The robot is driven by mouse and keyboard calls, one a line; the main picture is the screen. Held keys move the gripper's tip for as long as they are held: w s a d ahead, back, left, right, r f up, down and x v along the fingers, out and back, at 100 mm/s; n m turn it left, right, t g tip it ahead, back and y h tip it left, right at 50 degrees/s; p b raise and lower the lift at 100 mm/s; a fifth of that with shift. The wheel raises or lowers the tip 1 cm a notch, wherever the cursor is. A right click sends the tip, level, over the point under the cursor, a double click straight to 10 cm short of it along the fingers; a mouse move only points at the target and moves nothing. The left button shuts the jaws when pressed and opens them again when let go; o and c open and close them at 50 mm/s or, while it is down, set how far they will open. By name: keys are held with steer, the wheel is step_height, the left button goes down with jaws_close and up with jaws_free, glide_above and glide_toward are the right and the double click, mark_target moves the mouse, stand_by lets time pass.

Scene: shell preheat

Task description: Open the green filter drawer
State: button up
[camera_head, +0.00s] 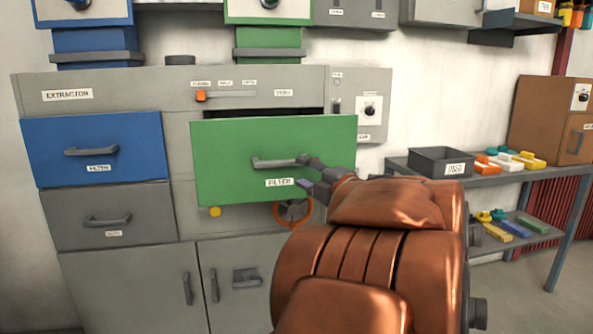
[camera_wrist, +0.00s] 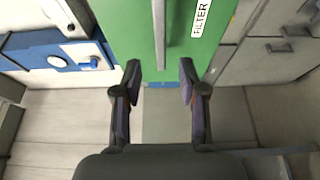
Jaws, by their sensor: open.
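The green filter drawer (camera_head: 225,150) stands out from the grey cabinet, with a dark gap above its front. Its grey bar handle (camera_head: 270,163) is level, above a "FILTER" label. My gripper (camera_head: 312,175) is at the right end of the handle; my copper-coloured arm hides the drawer's lower right corner. In the wrist view the green front (camera_wrist: 130,25) and handle (camera_wrist: 161,35) run upright. My gripper (camera_wrist: 159,85) is open there, its two dark fingers apart, with the handle's lower end near the gap between the tips. I see no finger touching the handle.
A blue filter drawer (camera_head: 95,147) is shut at left, above a grey drawer (camera_head: 108,212). A red-brown valve wheel (camera_head: 293,212) sits below the green drawer. A side table (camera_head: 500,180) at right holds a dark bin (camera_head: 440,162) and coloured blocks.

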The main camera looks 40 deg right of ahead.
steer(key=shift+s+a+f, duration=0.1)
steer(key=shift+s, duration=1.05)
steer(key=shift+w, duration=0.1)
